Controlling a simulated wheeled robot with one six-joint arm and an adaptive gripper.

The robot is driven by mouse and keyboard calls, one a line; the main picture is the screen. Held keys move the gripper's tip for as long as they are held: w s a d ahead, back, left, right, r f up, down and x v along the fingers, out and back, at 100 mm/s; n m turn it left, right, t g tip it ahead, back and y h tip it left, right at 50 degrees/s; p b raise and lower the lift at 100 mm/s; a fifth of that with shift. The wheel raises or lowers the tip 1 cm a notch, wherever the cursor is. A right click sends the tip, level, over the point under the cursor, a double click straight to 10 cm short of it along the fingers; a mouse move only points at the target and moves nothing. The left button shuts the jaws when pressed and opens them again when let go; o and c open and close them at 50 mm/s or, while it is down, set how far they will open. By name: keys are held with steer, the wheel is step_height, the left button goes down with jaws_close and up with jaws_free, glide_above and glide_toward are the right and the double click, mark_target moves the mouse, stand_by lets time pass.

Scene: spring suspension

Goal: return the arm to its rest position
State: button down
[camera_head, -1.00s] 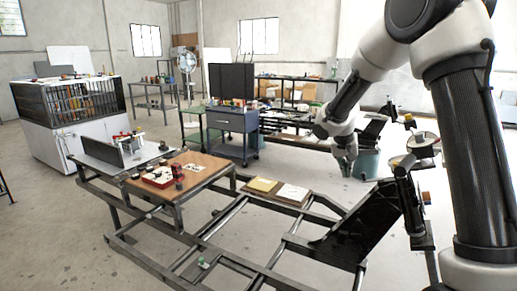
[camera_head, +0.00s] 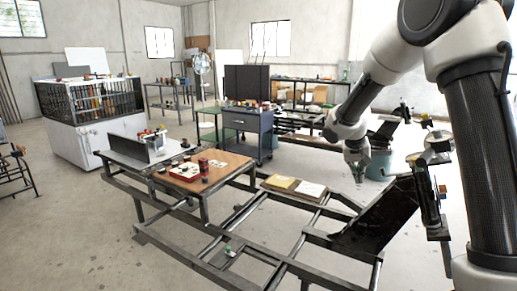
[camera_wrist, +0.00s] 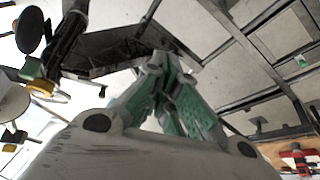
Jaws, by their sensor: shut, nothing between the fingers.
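My arm reaches down from the upper right of the head view, and my gripper (camera_head: 358,176) hangs from its end, pointing down. It is over the right part of the dark metal frame, in front of a teal bucket. In the wrist view the green-padded fingers (camera_wrist: 160,68) come together at their tips with nothing between them. The fingers look clear of the frame, though the exact gap cannot be told.
A dark slanted panel (camera_head: 378,222) and a post with dishes (camera_head: 432,190) stand close to the right of my gripper. A wooden-topped table (camera_head: 232,168) with red parts is at centre left. Open floor (camera_head: 70,235) lies at the lower left.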

steer(key=s+r+n+y, duration=0.1)
steer(key=s+r, duration=0.3)
steer(key=s, duration=0.8)
steer(key=s+d+r+t+y, duration=0.1)
steer(key=s+r, duration=0.3)
steer(key=s, duration=0.8)
steer(key=s+d+r+n+y, duration=0.1)
steer(key=s+r, duration=0.4)
steer(key=s, duration=0.8)
steer(key=shift+d+n+y, duration=0.15)
steer(key=shift+n+y, duration=0.15)
